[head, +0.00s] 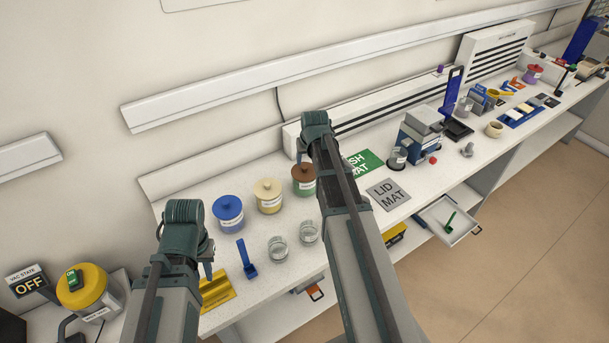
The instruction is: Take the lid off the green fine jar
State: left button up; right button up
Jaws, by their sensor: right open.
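The green jar (307,190) stands in a row at the back of the bench, with a brown lid (303,173) on it. Its label is too small to read, and my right arm hides its right side. My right gripper (301,155) is open just above and behind the lid; I cannot tell whether it touches it. My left gripper (208,269) is low at the left, above the bench's front edge near a yellow holder; its fingers are mostly hidden. The grey lid mat (388,195) lies bare to the right of my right arm.
A cream jar (268,194) and a blue jar (228,212) stand left of the green one. Two glass cups (278,247), a blue scoop (246,259) and the yellow holder (217,291) are in front. A green mat (365,162) and a grey machine (420,135) are to the right.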

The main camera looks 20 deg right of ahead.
aim_at(304, 167)
jog(key=shift+a+b+x, duration=0.2)
jog(key=shift+b+x, duration=1)
jog(key=shift+x, duration=0.15)
jog(key=shift+a+b+x, duration=0.15)
jog(key=shift+b+x, duration=1.05)
jog(key=shift+x, duration=0.1)
jog(key=shift+w, duration=0.1)
jog(key=shift+r, duration=0.1)
grip_shut()
